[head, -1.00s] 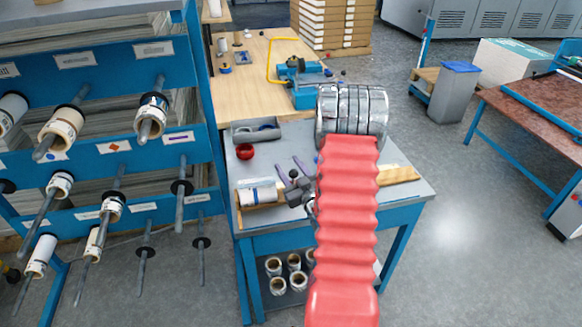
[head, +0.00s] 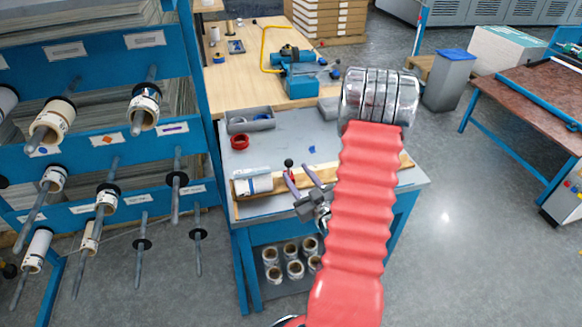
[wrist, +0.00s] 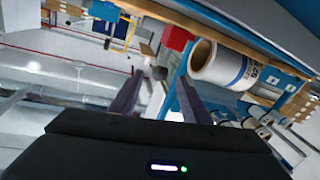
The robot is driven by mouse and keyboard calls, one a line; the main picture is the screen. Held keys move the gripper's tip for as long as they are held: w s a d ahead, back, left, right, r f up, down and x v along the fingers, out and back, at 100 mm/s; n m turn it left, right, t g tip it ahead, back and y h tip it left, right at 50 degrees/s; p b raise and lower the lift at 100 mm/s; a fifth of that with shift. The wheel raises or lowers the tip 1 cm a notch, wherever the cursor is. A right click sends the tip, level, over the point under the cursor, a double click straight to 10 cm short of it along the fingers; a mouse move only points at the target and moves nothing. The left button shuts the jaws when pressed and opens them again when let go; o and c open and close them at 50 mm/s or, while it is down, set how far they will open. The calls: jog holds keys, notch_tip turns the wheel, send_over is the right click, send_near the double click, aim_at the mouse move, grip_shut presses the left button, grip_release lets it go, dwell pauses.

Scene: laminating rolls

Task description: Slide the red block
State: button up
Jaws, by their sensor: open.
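The red block (wrist: 178,38) shows at the top middle of the wrist view, beyond the fingertips and beside a white labelled roll.
The white roll (head: 258,184) lies by a wooden rail (head: 240,190) on the grey bench (head: 290,130). A blue rack with rolls on rods (head: 85,160) stands left.

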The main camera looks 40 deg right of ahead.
jog(key=shift+v, duration=1.9)
jog(key=shift+c, duration=0.3)
